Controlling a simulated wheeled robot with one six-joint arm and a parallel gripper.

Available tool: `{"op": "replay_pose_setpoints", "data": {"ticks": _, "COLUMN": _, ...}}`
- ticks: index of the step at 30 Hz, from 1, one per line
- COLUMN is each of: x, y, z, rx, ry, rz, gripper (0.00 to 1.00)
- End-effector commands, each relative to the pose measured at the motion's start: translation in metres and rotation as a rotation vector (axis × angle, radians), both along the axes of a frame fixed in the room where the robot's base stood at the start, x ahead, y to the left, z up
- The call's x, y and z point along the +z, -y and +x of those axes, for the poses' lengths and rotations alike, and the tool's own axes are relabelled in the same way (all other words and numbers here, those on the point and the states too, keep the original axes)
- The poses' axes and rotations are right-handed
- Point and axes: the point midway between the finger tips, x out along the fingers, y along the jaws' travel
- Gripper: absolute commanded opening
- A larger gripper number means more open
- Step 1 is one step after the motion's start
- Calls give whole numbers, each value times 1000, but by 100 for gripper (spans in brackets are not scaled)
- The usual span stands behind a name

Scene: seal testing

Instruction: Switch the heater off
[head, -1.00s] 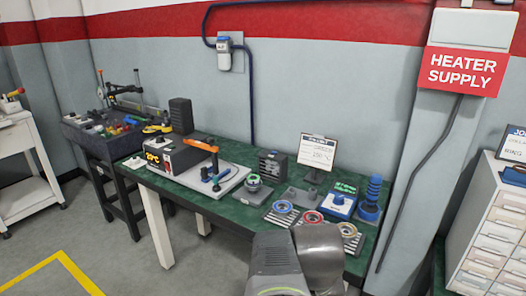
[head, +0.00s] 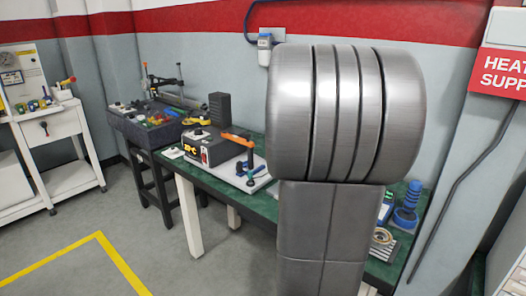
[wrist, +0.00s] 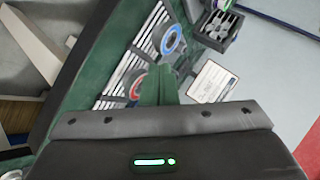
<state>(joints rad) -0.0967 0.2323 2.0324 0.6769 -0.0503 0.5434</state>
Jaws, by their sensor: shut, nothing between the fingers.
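The heater appears to be the dark box (head: 208,147) with a lit orange display on the green bench, left of my arm in the head view. A red heater supply sign (head: 503,72) is on the wall at the right edge, partly cut off. In the wrist view my gripper (wrist: 158,80) is shut and empty, above the bench by the coloured rings. My gripper is not visible in the head view, where my arm hides the middle of the bench. No heater switch is clearly visible.
In the wrist view a blue ring (wrist: 171,40) and a red ring lie on a slatted rack, near a small card (wrist: 212,82) and a dark holder (wrist: 217,28). A blue stacked piece (head: 406,205) stands at the bench's right end. Floor at the left is open.

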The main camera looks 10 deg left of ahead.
Motion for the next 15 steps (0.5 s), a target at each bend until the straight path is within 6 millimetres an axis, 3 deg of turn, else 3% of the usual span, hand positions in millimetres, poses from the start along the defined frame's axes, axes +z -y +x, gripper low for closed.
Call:
{"op": "replay_pose_setpoints", "data": {"ticks": 3, "x": -9, "y": 18, "z": 44, "rx": -303, "ry": 121, "rz": 152, "gripper": 0}}
{"op": "replay_pose_setpoints", "data": {"ticks": 6, "x": -19, "y": 40, "z": 66, "rx": -567, "ry": 231, "rz": 258, "gripper": 0}}
{"op": "replay_pose_setpoints", "data": {"ticks": 9, "x": -32, "y": 60, "z": 75, "rx": -806, "ry": 336, "rz": 333, "gripper": 0}}
{"op": "replay_pose_setpoints", "data": {"ticks": 15, "x": -51, "y": 84, "z": 70, "rx": -1105, "ry": 480, "rz": 391, "gripper": 0}}
